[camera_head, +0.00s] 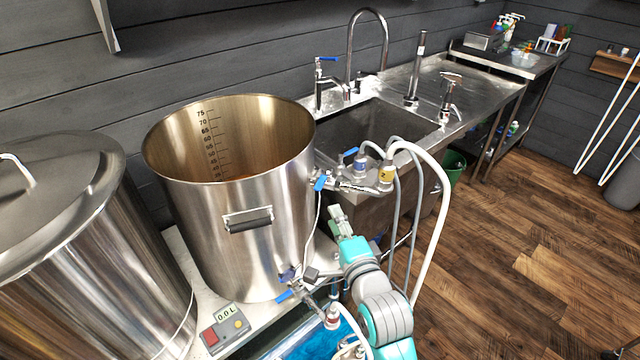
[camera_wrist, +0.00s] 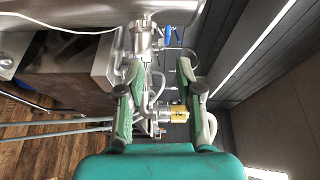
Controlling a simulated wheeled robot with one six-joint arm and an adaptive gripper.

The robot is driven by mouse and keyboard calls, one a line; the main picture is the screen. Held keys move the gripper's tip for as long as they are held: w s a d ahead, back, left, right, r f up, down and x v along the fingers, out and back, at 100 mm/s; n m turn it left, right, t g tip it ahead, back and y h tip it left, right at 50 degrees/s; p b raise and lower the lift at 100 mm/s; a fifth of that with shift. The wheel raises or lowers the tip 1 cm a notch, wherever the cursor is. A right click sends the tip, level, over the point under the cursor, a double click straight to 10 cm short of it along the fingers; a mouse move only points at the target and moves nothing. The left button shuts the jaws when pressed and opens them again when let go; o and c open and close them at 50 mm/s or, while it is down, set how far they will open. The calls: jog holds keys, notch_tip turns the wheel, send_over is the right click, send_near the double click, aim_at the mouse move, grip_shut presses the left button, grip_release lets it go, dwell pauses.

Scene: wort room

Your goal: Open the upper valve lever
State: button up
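The upper valve (camera_head: 338,186) sticks out from the right side of the big steel pot (camera_head: 232,199), near its rim. Its blue lever (camera_head: 320,182) is close to the pot wall. In the wrist view, a steel valve (camera_wrist: 143,38) stands ahead of the fingers, with a blue lever (camera_wrist: 168,28) at its right. My gripper (camera_head: 340,222) is below the upper valve in the head view. In the wrist view, my gripper (camera_wrist: 158,67) has its two green fingers apart with nothing pinched between them; the lever lies beyond the fingertips. Contact with the valve cannot be told.
A lower valve with a blue lever (camera_head: 287,294) sits near the pot's base. A yellow-banded hose fitting (camera_head: 386,175) and a white hose (camera_head: 440,190) are right of the upper valve. A sink (camera_head: 375,130) stands behind. The wooden floor (camera_head: 530,240) at right is clear.

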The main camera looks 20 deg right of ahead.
aim_at(320, 182)
jog(key=w, duration=0.8)
jog(key=w+r, duration=0.1)
jog(key=w, duration=0.2)
jog(key=shift+w+a, duration=0.2)
jog(key=shift+w, duration=0.2)
grip_shut()
